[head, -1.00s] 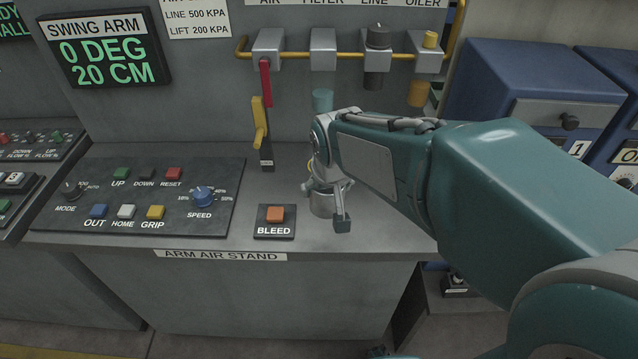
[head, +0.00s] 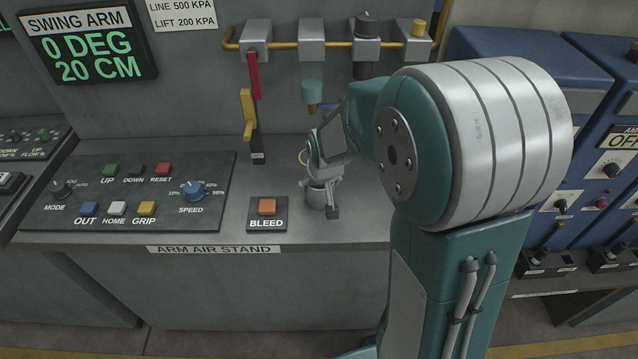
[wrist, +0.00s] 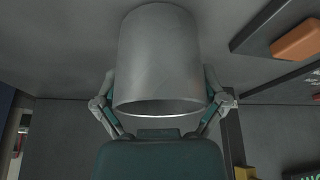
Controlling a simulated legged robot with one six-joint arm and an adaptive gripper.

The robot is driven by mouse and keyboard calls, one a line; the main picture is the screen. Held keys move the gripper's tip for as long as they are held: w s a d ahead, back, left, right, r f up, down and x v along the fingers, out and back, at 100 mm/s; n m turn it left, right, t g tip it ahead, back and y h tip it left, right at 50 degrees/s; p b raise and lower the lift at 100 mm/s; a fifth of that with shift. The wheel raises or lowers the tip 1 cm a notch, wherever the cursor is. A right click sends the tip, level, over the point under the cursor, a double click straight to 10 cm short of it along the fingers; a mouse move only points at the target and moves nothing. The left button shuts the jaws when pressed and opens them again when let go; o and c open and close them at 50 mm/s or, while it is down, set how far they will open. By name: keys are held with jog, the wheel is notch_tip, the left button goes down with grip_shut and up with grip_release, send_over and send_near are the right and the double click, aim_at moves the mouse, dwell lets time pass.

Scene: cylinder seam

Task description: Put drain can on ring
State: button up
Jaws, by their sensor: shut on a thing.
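The drain can (head: 317,198) is a small grey metal cylinder at the counter's front, right of the BLEED button. It also shows large in the wrist view (wrist: 163,60), with its open rim toward my wrist. My gripper (head: 321,187) is shut on the can, with one finger at each side; it also shows in the wrist view (wrist: 162,103). I cannot tell whether the can's base touches the counter. A thin yellow ring (head: 302,157) shows behind and left of my gripper, partly hidden by it.
The BLEED button (head: 267,207) is close left of the can. A teal filter bowl (head: 312,93) hangs behind my gripper. Red (head: 253,75) and yellow (head: 248,115) levers are on the wall. A control panel (head: 128,190) fills the left counter; my arm hides the right counter.

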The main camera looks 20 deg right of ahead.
jog(key=o, duration=0.8)
